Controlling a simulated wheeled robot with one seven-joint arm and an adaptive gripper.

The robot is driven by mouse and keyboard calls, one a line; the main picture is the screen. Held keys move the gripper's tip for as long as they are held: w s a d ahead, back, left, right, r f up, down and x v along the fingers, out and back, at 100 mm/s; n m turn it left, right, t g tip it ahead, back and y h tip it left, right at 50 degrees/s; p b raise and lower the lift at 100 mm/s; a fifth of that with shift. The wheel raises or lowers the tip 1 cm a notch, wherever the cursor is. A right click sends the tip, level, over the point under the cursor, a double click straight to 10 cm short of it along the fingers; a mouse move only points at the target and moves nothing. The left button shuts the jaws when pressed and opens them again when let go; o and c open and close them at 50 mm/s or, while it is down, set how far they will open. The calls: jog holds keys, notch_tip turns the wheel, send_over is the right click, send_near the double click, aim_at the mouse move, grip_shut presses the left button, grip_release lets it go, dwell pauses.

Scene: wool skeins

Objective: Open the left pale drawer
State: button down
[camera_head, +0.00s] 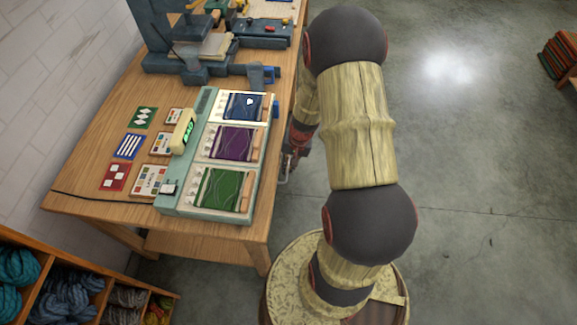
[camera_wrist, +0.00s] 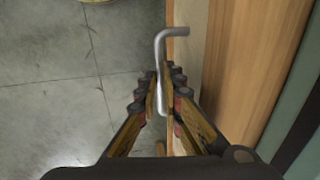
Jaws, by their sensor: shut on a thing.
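My gripper (camera_wrist: 161,92) is shut on a silver metal handle (camera_wrist: 163,42) in the wrist view. The fingers sit on both sides of its long bar, and its bent end shows beyond them. A pale strip of wood (camera_wrist: 180,60) beside the handle looks like the drawer front, seen nearly edge-on. How far the drawer stands out cannot be told. In the head view my gripper (camera_head: 291,158) is at the table's right side, partly hidden by my arm. The drawer face is hidden there.
The wooden table (camera_head: 98,180) carries a pale green device (camera_head: 188,201) with several woven panels, pattern cards and blue-grey machinery (camera_head: 185,65). Shelves of wool (camera_head: 66,290) stand at lower left. Grey floor (camera_head: 480,190) on the right is largely clear.

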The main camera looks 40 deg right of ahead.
jog(key=shift+s, duration=0.1)
dwell(0.3)
jog(key=s+d+b, duration=0.2)
jog(key=s+d, duration=1.9)
jog(key=s, duration=0.3)
jog(key=shift+s+d, duration=0.15)
jog(key=shift+d, duration=0.2)
jog(key=c, duration=2.2)
grip_release()
notch_tip(320, 180, up, 12)
jog(key=s+d, duration=0.1)
jog(key=shift+s+d, duration=0.25)
jog(key=shift+s, duration=0.05)
jog(key=shift+f, duration=0.1)
